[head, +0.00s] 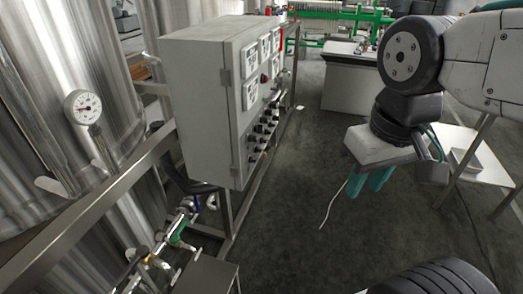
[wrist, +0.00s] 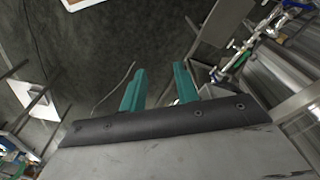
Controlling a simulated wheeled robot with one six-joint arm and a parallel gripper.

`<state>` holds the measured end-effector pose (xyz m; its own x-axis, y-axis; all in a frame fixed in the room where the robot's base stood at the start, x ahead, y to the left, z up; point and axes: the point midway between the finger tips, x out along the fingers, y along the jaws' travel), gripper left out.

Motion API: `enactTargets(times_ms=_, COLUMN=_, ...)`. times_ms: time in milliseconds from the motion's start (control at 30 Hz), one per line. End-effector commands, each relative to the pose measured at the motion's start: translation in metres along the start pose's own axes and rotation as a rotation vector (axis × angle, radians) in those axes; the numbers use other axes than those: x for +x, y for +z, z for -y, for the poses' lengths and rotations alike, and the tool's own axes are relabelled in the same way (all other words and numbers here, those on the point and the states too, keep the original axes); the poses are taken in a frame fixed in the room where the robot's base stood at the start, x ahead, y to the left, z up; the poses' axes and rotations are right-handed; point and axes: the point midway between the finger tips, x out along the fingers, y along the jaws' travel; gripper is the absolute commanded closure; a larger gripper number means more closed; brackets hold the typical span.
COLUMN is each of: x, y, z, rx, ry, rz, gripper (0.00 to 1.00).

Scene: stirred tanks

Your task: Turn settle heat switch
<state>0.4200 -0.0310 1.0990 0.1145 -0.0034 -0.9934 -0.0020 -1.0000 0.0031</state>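The grey control cabinet (head: 205,105) stands left of centre in the head view. Its front panel carries several displays and rows of small dark switches (head: 262,132). I cannot read which one is the settle heat switch. My gripper (head: 368,184) hangs in the air to the right of the cabinet, well apart from it, pointing down. In the wrist view the two teal fingers of my gripper (wrist: 160,88) are spread apart with bare floor between them. My gripper is open and empty. The switches do not show in the wrist view.
Large steel tanks (head: 60,80) with a round gauge (head: 83,107) stand at the left. A metal frame and pipes with a green valve (head: 178,232) lie below the cabinet. A white table (head: 462,150) stands at the right. Dark floor (head: 290,215) between is mostly clear.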

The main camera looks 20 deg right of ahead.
Motion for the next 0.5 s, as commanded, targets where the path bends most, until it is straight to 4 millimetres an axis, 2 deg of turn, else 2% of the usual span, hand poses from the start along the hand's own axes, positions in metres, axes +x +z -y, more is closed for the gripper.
enactTargets(times_ms=367, x=0.000, y=0.000, z=-0.001, rx=0.006, ry=0.001, rz=0.001, gripper=0.69)
enactTargets(times_ms=500, x=0.014, y=-0.004, z=-0.007, rx=0.037, ry=0.003, rz=0.071, gripper=0.69)
